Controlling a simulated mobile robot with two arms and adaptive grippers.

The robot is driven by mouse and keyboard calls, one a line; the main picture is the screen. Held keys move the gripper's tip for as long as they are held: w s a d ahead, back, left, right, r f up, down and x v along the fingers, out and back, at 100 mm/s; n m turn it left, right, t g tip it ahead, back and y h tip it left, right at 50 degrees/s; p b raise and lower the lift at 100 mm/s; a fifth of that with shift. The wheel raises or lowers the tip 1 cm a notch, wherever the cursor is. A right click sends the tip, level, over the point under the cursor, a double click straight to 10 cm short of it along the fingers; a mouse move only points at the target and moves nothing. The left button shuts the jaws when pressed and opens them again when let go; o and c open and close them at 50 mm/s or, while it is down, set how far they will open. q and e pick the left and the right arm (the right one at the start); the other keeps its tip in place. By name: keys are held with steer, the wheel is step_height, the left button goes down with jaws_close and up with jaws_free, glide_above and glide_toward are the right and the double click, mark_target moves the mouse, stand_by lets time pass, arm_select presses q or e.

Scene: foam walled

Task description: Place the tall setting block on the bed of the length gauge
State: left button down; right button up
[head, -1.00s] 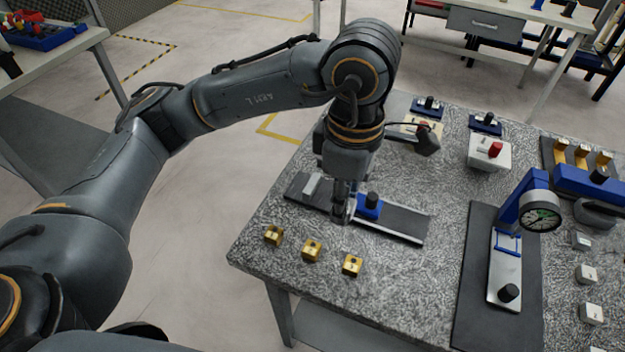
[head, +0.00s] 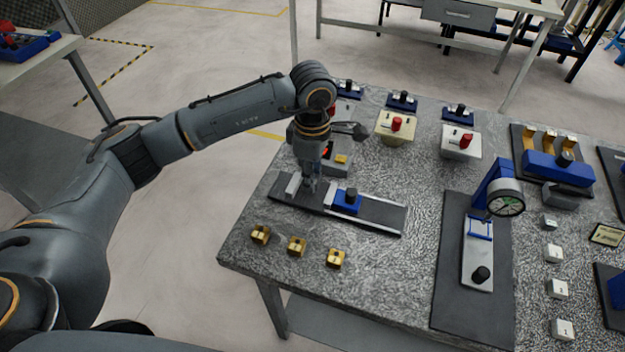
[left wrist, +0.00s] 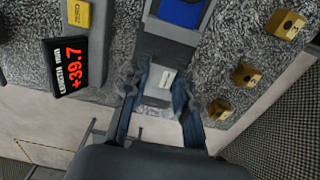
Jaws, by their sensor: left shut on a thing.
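The length gauge is a dark bed (head: 380,216) on the granite bench. It has a pale end stop (head: 293,184) at its left and a blue slide (head: 346,202) with a black knob, which also shows in the left wrist view (left wrist: 181,12). My left gripper (head: 312,184) points down over the bed between stop and slide. In the left wrist view its fingers (left wrist: 160,95) are shut on a pale grey block (left wrist: 166,78) with a small label, which looks like the tall setting block. Fingers mostly hide it in the head view; I cannot tell whether it touches the bed.
The gauge's readout (left wrist: 72,65) shows +39.7. Three brass blocks (head: 296,246) stand along the bench's front edge. A dial gauge stand (head: 478,260) and small white blocks (head: 553,253) are at right. Boxes with red knobs (head: 396,125) stand behind.

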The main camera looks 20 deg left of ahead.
arm_select(q)
step_height(320, 180, down, 2)
steer(key=shift+s+f, duration=0.1)
steer(key=shift+f, duration=0.2)
arm_select(e)
steer(key=shift+s+d+r, duration=0.15)
steer(key=shift+s+d, duration=0.15)
steer(key=shift+d, duration=0.2)
arm_select(q)
steer(key=shift+f, duration=0.15)
steer(key=c, duration=1.1)
jaws_free()
steer(key=shift+o, duration=0.2)
steer(key=shift+r, duration=0.4)
step_height(320, 180, up, 12)
steer(key=b, duration=0.1)
steer(key=shift+f+b, duration=0.2)
steer(key=shift+b, duration=0.15)
arm_select(e)
steer(key=shift+a+f, duration=0.2)
steer(key=shift+f, duration=0.75)
